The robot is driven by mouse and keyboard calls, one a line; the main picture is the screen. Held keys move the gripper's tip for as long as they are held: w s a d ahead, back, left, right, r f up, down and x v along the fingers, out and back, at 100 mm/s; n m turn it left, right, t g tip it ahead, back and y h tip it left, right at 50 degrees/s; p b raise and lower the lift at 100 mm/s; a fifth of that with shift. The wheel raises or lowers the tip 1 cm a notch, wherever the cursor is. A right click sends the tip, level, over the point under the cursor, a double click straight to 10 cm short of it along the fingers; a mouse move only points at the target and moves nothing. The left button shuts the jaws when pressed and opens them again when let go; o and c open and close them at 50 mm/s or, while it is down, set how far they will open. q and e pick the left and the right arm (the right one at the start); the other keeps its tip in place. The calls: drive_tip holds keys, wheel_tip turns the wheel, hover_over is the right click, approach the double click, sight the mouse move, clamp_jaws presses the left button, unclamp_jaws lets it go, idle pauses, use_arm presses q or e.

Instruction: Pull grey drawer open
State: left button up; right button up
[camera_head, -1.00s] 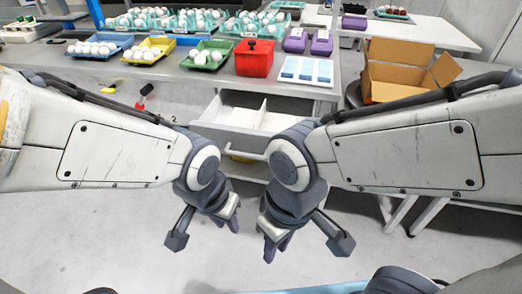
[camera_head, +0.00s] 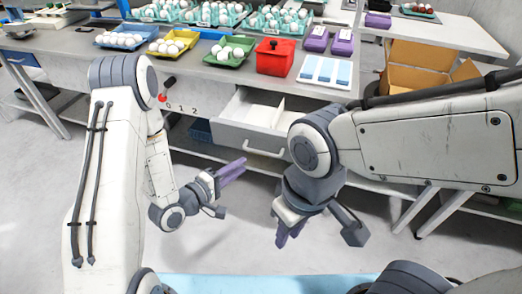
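The grey drawer (camera_head: 232,137) under the workbench stands partly open, with its empty-looking white inside and a divider showing. Its pale bar handle (camera_head: 265,151) is on the front panel, and the drawer's right end is hidden behind my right arm. My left gripper (camera_head: 238,168) has purple fingers pointing right toward the drawer front, below and left of the handle and apart from it. My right gripper (camera_head: 287,236) points down in front of and below the drawer, apart from the handle.
The workbench holds blue (camera_head: 100,39), yellow (camera_head: 150,50) and green (camera_head: 212,60) egg trays, a red box (camera_head: 275,60) and a white-and-blue tray (camera_head: 323,76). An open cardboard box (camera_head: 405,82) stands at right. The floor before the drawer is clear.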

sight(260, 153)
use_arm(q)
drive_tip(key=x, duration=1)
drive_tip(key=shift+w+d, duration=0.1)
drive_tip(key=shift+d, duration=0.05)
clamp_jaws()
idle(1.1)
